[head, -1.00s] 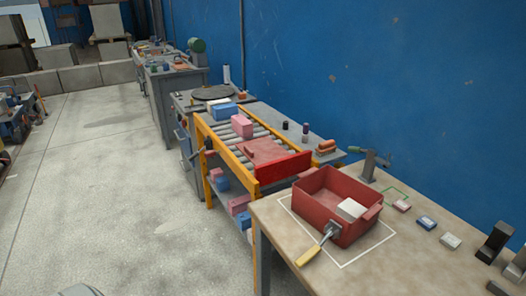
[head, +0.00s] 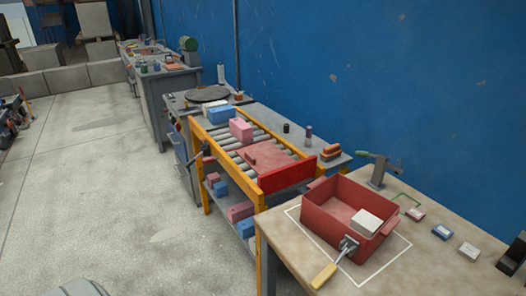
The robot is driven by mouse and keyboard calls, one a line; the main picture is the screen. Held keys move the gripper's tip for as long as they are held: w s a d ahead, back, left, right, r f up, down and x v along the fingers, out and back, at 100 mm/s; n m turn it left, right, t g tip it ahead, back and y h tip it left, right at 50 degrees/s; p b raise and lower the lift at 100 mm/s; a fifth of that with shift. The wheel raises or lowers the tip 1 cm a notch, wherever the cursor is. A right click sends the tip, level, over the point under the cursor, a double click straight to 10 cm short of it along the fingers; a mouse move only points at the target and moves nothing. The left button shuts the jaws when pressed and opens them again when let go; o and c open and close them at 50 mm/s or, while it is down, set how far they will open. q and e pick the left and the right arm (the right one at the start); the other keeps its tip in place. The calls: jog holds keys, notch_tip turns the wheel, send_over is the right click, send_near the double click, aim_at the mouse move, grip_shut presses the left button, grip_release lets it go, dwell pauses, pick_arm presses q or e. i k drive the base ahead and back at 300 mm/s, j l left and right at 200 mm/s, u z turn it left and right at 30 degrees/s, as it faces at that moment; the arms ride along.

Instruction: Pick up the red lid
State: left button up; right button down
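The red lid (head: 278,160) is a flat, dull red plate with a small raised handle. It lies on the rollers of the yellow-framed conveyor, behind the bright red end board (head: 287,176). A pink block (head: 240,129) sits close behind it. The open red box (head: 329,224) stands on the near table inside a white outline, with a pale block (head: 366,222) in it. Neither of my grippers is in view.
A yellow-handled tool (head: 323,276) rests against the box's front. A clamp (head: 377,174), small blocks and a dark bracket (head: 513,258) are on the table's right. Boxes fill the conveyor's lower shelf (head: 228,198). Open floor (head: 110,190) lies left of the conveyor.

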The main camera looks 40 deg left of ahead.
aim_at(264, 157)
jog(key=i+j+z, duration=0.15)
jog(key=j, duration=0.75)
jog(key=i+j+z, duration=0.1)
jog(key=j, duration=0.8)
jog(key=i+j+z, duration=0.15)
jog(key=j, duration=0.75)
